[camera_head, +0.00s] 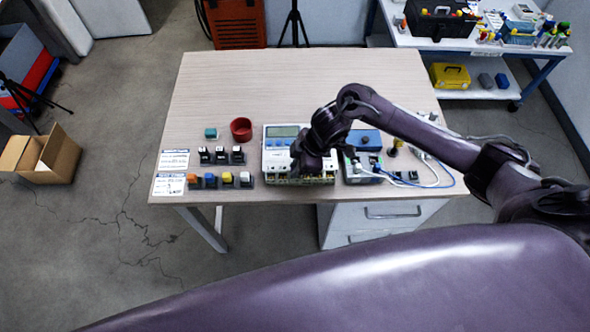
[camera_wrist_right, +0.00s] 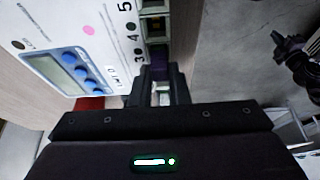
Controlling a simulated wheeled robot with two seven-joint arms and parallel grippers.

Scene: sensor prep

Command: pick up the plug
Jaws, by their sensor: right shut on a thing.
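My right gripper (camera_head: 299,166) reaches down at the front edge of a white instrument (camera_head: 273,144) with a display. In the right wrist view, the gripper (camera_wrist_right: 164,82) has its dark fingers close together beside a row of numbered sockets, near number 3. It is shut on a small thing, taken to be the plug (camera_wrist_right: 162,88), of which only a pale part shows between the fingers. A dark purple piece (camera_wrist_right: 158,56) sits in the socket row just beyond the fingertips. Whether the plug is in a socket cannot be told. My left gripper is not in view.
Black blocks (camera_head: 221,155) and coloured blocks (camera_head: 227,179) stand in rows left of the instrument, beside two label cards (camera_head: 169,184). White cables (camera_head: 430,172) lie at right. The table's back (camera_head: 270,85) is clear.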

